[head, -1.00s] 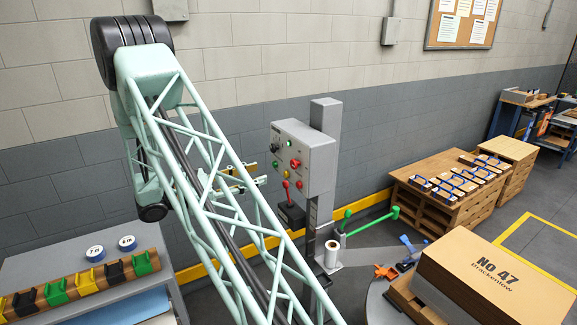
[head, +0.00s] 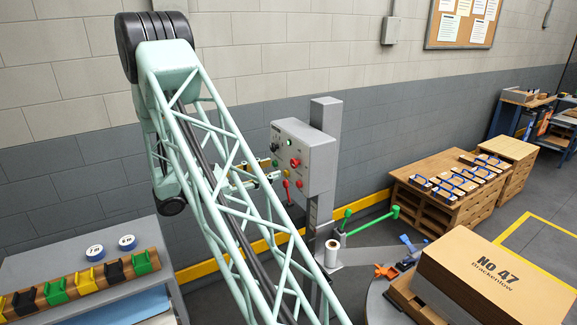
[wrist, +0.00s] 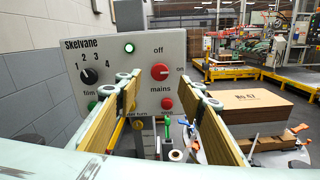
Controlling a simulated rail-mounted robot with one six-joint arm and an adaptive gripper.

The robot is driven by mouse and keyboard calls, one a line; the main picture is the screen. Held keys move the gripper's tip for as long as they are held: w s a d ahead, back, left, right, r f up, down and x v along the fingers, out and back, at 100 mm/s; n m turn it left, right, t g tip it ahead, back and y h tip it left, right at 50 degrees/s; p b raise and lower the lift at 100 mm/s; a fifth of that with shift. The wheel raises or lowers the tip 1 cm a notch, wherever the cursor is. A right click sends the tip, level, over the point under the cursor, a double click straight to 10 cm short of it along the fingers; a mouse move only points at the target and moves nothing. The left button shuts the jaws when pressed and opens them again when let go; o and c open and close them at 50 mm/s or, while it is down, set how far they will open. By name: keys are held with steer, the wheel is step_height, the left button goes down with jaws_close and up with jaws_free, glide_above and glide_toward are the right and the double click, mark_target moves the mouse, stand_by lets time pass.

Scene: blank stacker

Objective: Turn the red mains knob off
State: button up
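The red mains knob (wrist: 160,72) is on the grey control panel (wrist: 140,45), with "off" printed above it and "on" to its right. A pale mark on the knob seems to point right, toward "on". The knob also shows in the head view (head: 295,162). My gripper (wrist: 166,88) is open, its two yellow-padded fingers spread apart below and either side of the knob. Nothing is between the pads and the knob looks untouched. In the head view my gripper (head: 262,176) is in front of the panel, partly hidden by my arm.
A red button (wrist: 166,103) sits below the knob, and a black selector (wrist: 89,75) and a lit green lamp (wrist: 129,48) are to its left. A cardboard box (head: 500,275) is at the right.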

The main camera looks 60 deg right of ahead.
mark_target(292, 163)
steer(key=shift+x, duration=4.25)
steer(key=c, duration=0.8)
steer(key=shift+c, duration=0.2)
